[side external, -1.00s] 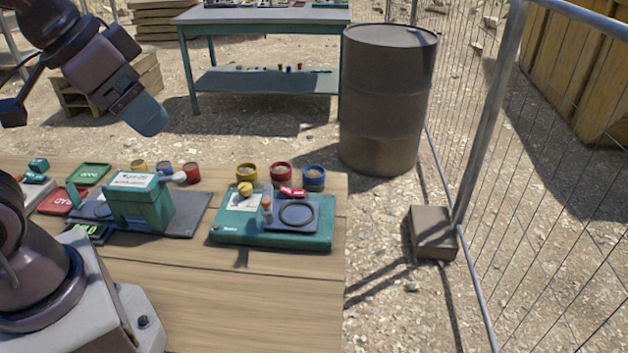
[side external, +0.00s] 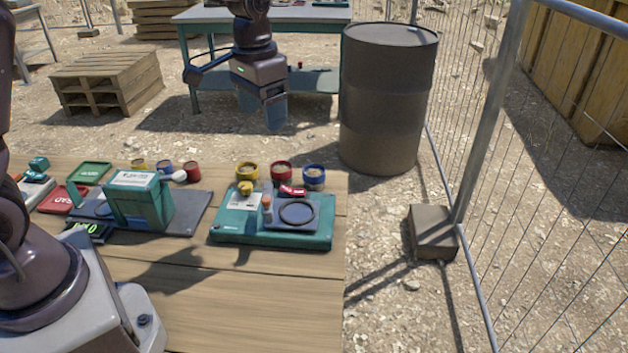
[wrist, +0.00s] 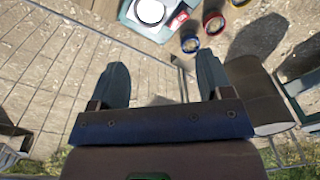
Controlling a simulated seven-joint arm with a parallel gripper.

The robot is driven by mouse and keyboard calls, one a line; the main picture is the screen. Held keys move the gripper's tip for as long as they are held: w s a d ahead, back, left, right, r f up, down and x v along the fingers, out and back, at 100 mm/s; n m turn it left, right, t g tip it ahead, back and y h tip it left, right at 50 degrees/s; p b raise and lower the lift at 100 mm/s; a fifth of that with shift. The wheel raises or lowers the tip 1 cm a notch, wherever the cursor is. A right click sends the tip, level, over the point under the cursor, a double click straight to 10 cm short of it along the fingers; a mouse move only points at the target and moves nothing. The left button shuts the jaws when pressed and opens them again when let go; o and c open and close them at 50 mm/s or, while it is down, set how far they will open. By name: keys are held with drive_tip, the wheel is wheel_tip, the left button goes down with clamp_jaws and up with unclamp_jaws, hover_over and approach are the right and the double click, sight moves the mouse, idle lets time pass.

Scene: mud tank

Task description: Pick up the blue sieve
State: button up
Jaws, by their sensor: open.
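A blue-rimmed round sieve or cup (side external: 314,176) stands at the back right corner of the wooden table, beside a red one (side external: 281,172) and a yellow one (side external: 247,173). In the wrist view the blue ring (wrist: 190,43) is near the top, beyond my fingertips. A second, smaller blue round item (side external: 164,168) stands farther left; I cannot tell its kind. My gripper (side external: 276,122) is open and empty, pointing down. In the side view it appears above and behind the row of cups, apart from them. Its two fingers (wrist: 161,63) are spread in the wrist view.
A teal device (side external: 272,236) with a dark plate and black ring sits just in front of the cups. A teal box (side external: 139,202) stands left of it. A dark drum (side external: 388,100) and wire fence are to the right. The table front is clear.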

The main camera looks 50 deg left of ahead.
drive_tip(key=m+g, duration=0.1)
drive_tip(key=m, duration=0.1)
hover_over(314, 174)
drive_tip(key=s+d, duration=0.2)
drive_tip(key=s, duration=0.2)
wheel_tip(314, 174, down, 14)
drive_tip(key=shift+w+a+f+m, duration=0.5)
drive_tip(key=shift+w+a+f, duration=0.1)
drive_tip(key=shift+w, duration=0.25)
drive_tip(key=shift+m, duration=0.9)
drive_tip(key=f, duration=0.3)
drive_tip(key=w+f, duration=0.1)
drive_tip(key=f, duration=0.3)
drive_tip(key=w+f, duration=0.1)
drive_tip(key=f, duration=0.2)
drive_tip(key=shift+w+a+f, duration=0.2)
drive_tip(key=shift+a+f, duration=0.05)
drive_tip(key=shift+a, duration=0.15)
drive_tip(key=shift+c, duration=0.4)
drive_tip(key=c, duration=0.6)
